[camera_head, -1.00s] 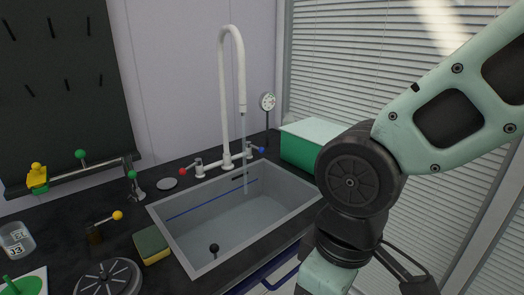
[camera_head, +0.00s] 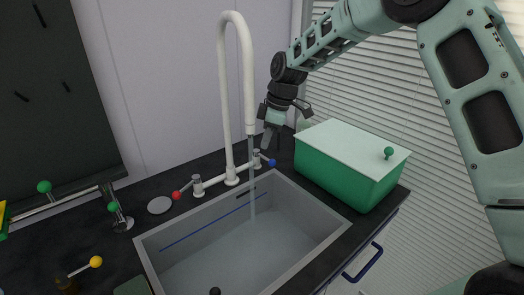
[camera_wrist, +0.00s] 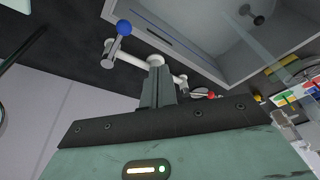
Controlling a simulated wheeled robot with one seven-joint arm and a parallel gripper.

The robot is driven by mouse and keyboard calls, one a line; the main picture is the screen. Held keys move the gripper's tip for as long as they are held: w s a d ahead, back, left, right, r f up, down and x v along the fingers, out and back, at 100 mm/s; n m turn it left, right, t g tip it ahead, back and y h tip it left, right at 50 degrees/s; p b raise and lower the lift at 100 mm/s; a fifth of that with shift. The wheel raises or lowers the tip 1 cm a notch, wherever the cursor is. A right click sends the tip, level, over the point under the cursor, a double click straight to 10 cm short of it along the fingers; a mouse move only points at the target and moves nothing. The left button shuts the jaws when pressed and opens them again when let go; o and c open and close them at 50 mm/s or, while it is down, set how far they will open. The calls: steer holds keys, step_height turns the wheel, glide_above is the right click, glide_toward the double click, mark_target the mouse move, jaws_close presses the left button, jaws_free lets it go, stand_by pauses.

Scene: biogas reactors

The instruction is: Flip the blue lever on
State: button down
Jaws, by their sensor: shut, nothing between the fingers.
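The blue lever (camera_head: 271,163) is a blue ball on a short stem at the right end of the white tap fitting behind the sink. In the wrist view its blue ball (camera_wrist: 124,27) shows up and left of the fingers. My gripper (camera_head: 267,146) is shut and empty, pointing down just above and behind the lever in the head view. In the wrist view my shut fingers (camera_wrist: 157,72) overlap the white tap fitting; I cannot tell whether they touch it. The red lever (camera_head: 176,195) is at the fitting's left end.
A tall white spout (camera_head: 226,100) stands left of my gripper, and water runs from it into the grey sink (camera_head: 170,262). A green box (camera_head: 335,172) with a pale lid and green knob stands to the right. A yellow-knobbed lever (camera_head: 95,262) is at lower left.

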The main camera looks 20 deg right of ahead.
mark_target(265, 157)
steer(key=shift+n+y, duration=0.3)
steer(key=shift+n, duration=0.5)
steer(key=w, duration=0.2)
steer(key=w+f, duration=0.1)
steer(key=w, duration=0.1)
steer(key=shift+w+d, duration=0.1)
steer(key=shift+d, duration=0.15)
steer(key=p+x, duration=0.2)
steer(key=x, duration=0.7)
steer(key=shift+f+p, duration=0.25)
steer(key=shift+p, duration=0.15)
steer(key=d+p, duration=0.1)
steer(key=d, duration=0.2)
steer(key=shift+s+d+r+p, duration=0.1)
steer(key=shift+s+d+p, duration=0.2)
steer(key=shift+s+p, duration=0.1)
steer(key=shift+d, duration=0.1)
